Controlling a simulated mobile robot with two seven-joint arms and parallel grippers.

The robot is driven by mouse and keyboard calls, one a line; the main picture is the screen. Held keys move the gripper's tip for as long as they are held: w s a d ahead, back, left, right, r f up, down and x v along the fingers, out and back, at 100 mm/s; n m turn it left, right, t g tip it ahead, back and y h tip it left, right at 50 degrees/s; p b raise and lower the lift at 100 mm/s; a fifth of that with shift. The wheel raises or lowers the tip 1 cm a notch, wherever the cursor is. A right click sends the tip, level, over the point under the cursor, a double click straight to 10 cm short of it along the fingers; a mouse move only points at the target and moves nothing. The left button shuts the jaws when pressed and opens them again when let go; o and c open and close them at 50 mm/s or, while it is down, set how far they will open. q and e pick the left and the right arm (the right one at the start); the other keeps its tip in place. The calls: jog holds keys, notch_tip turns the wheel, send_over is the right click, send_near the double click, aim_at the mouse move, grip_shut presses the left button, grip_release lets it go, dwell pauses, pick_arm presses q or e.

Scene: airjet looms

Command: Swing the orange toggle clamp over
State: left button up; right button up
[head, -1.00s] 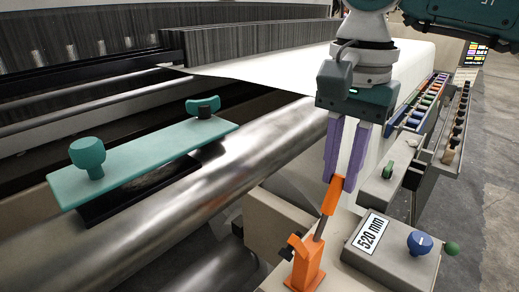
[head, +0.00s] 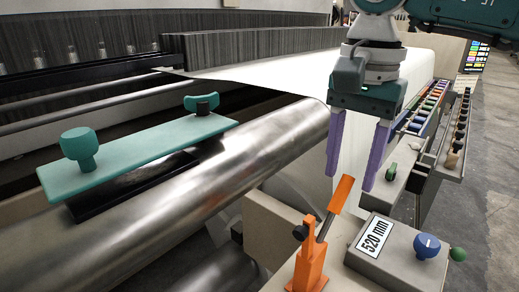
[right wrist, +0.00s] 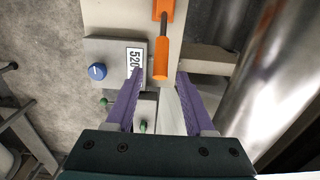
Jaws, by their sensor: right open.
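The orange toggle clamp (head: 310,262) stands on the beige machine frame in the head view. Its orange handle (head: 342,193) leans up to the right on a grey rod, and a black tip (head: 300,232) shows at its left. In the right wrist view the handle (right wrist: 161,60) hangs down from the top. My right gripper (head: 349,181) has two purple fingers, spread apart and pointing down. The handle's end lies between the fingertips in both views, with gaps at its sides in the right wrist view (right wrist: 160,73). My left gripper is not in view.
A grey box labelled 520 mm with a blue knob (head: 427,246) stands right of the clamp. A steel roller (head: 240,160) and a teal bar (head: 135,158) lie to the left. A green toggle (head: 391,172) sits behind the box.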

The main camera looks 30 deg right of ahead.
notch_tip(320, 180, up, 7)
jog(key=p, duration=0.4)
jog(key=shift+p, duration=0.35)
jog(key=shift+f, duration=0.1)
